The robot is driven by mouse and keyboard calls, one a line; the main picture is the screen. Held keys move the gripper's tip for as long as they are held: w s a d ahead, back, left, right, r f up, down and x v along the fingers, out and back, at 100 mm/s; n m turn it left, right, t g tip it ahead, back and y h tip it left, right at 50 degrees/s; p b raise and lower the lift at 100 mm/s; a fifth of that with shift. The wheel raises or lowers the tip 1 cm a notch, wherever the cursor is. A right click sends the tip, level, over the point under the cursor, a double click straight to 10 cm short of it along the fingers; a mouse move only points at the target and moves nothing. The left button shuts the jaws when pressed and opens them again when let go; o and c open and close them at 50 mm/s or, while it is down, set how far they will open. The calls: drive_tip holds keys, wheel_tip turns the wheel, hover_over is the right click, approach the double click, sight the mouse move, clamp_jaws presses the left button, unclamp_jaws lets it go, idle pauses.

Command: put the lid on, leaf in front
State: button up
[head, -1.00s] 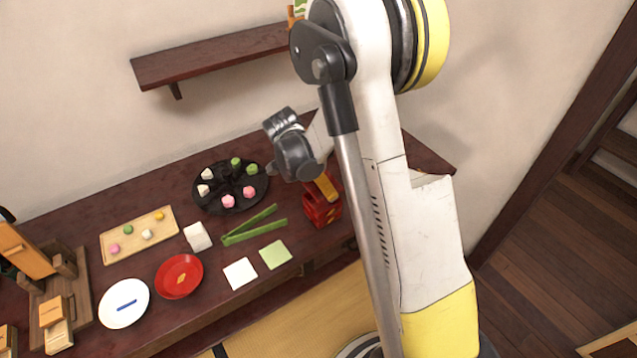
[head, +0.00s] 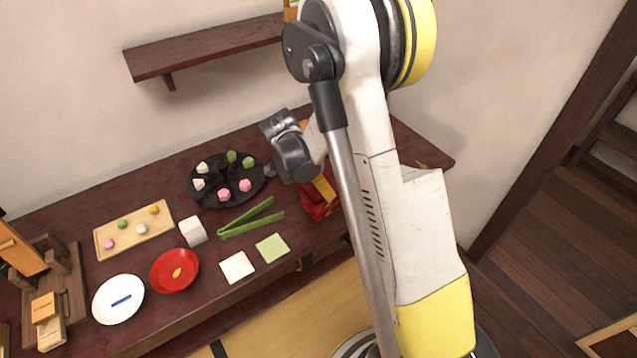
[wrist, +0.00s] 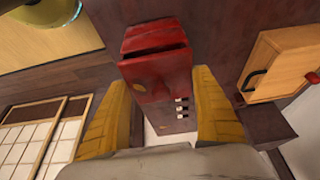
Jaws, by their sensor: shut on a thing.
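The red lacquer box (head: 314,207) stands near the table's front edge, just below my gripper (head: 324,187); my arm hides part of it. In the wrist view my yellow fingers (wrist: 166,105) stand on either side of a red piece, which I take for the lid (wrist: 165,82). Another red part (wrist: 150,36) lies beyond a dark gap. I cannot tell whether lid and box touch.
Left of the box lie green tongs (head: 250,219), a green square (head: 272,248) and a white square (head: 237,267). A black sweets tray (head: 208,198), red plate (head: 165,283) and white plate (head: 108,314) are farther left. The wall shelf (head: 190,58) hangs above.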

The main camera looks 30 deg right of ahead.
drive_tip(key=shift+f+b, duration=0.55)
drive_tip(key=shift+f, duration=0.1)
drive_tip(key=o, duration=1.2)
drive_tip(key=v, duration=1.2)
drive_tip(key=s+a+r+n+t+y, duration=0.1)
drive_tip(key=s+a+r+n+t, duration=0.1)
drive_tip(key=s+n, duration=0.4)
drive_tip(key=s+a+r+n+t+y, duration=0.2)
drive_tip(key=s+a+r+n, duration=0.3)
drive_tip(key=s+a+r+n+t+y, duration=0.1)
drive_tip(key=s+a+r+n+t, duration=0.1)
drive_tip(key=s+n, duration=0.4)
drive_tip(key=shift+s+a+r+n+t+y, duration=0.15)
drive_tip(key=shift+a+r+t, duration=0.05)
drive_tip(key=shift+a+r, duration=0.2)
drive_tip(key=shift+s+a+r+n+t+y, duration=0.2)
drive_tip(key=shift+a+r, duration=0.1)
drive_tip(key=shift+a, duration=0.2)
